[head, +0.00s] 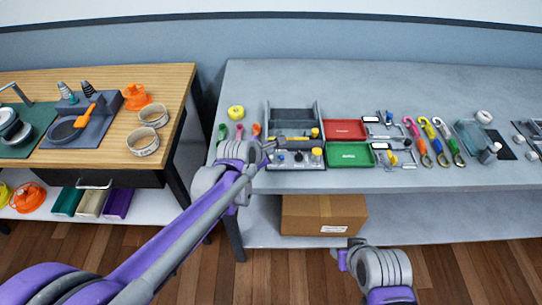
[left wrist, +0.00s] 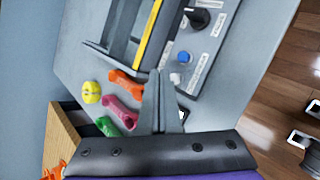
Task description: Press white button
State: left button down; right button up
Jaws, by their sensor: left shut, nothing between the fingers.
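The white button (left wrist: 175,79) sits on the grey control panel (left wrist: 215,45), next to a blue button (left wrist: 183,57) and beyond it a black knob (left wrist: 197,18). My left gripper (left wrist: 161,74) is shut and empty. In the left wrist view its fingertips appear just left of the white button; contact cannot be told. In the head view the left gripper (head: 269,148) is at the left end of the panel (head: 296,164), and I cannot make out the white button there. My right gripper (head: 346,256) is low in front of the table, its fingers unclear.
A grey bin (head: 292,116) with a yellow-handled tool stands behind the panel. Red (head: 345,130) and green (head: 350,155) trays lie to its right. Colored straps (left wrist: 124,98) and a yellow roll (head: 236,112) lie left. A cardboard box (head: 318,214) is on the lower shelf.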

pick_arm(q)
jog(key=shift+f, duration=0.35)
jog(key=shift+f+b, duration=0.45)
jog(key=shift+b, duration=0.05)
dwell(0.4)
jog(key=shift+r, duration=0.1)
jog(key=shift+r+p, duration=0.55)
jog(key=shift+r, duration=0.2)
notch_tip(320, 180, up, 5)
jog(key=p, duration=0.3)
dwell(0.4)
dwell(0.6)
